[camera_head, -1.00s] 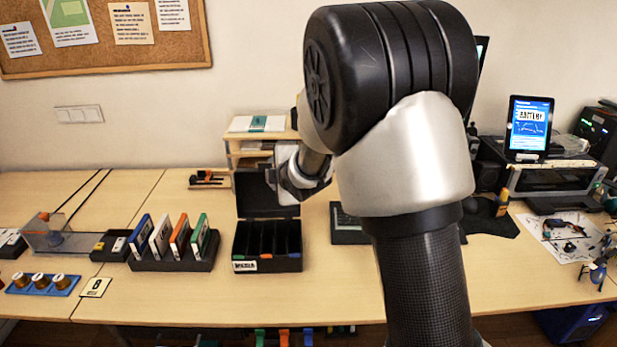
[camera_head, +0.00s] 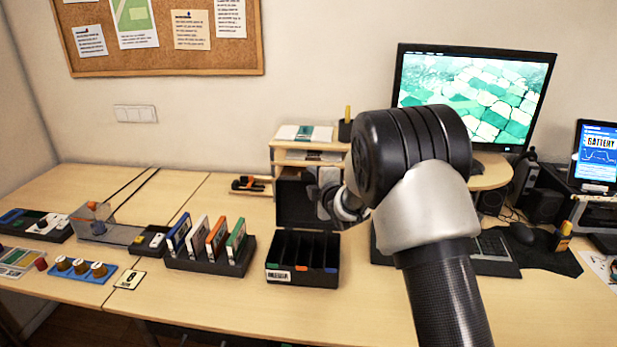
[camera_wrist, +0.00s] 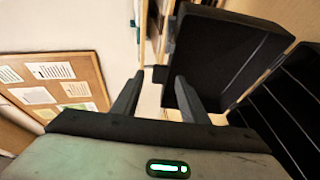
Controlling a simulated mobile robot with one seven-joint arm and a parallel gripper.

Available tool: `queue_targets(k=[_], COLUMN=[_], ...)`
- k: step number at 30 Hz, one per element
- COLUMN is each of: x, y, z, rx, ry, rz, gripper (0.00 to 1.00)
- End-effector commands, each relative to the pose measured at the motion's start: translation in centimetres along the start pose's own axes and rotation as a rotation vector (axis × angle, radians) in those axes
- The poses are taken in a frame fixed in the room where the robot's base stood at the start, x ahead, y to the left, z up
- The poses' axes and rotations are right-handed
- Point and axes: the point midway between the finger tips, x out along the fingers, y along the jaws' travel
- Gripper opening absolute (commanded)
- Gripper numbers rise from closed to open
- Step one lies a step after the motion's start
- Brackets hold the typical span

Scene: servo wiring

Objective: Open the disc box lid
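The black disc box (camera_head: 303,277) stands on the table with its lid (camera_head: 292,203) raised upright at the back. Its slotted inside is open to view and looks empty. The lid also shows in the wrist view (camera_wrist: 226,60), with the box's dark slots at the right. My gripper (camera_head: 328,195) is in front of the lid's right part in the head view. In the wrist view its two fingers (camera_wrist: 155,90) stand apart with nothing between them. One finger overlaps the lid's edge in the picture; I cannot tell whether it touches.
A rack of upright colored discs or cases (camera_head: 210,255) stands left of the box. A wooden shelf (camera_head: 290,150) is behind it. A keyboard (camera_head: 492,250) and monitor (camera_head: 475,90) are at the right. The table front (camera_head: 225,305) is clear.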

Motion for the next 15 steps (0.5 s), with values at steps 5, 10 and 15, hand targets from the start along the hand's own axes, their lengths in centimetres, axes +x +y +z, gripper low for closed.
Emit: queue_targets(k=[5, 10, 15], x=[3.1, 4.6, 5.0], y=[0.0, -0.1, 0.0], z=[0.1, 0.0, 0.0], rx=[-0.001, -0.001, -0.001], ry=[-0.001, 0.0, 0.0], rz=[0.0, -0.001, 0.0], gripper=[0.4, 0.4, 0.4])
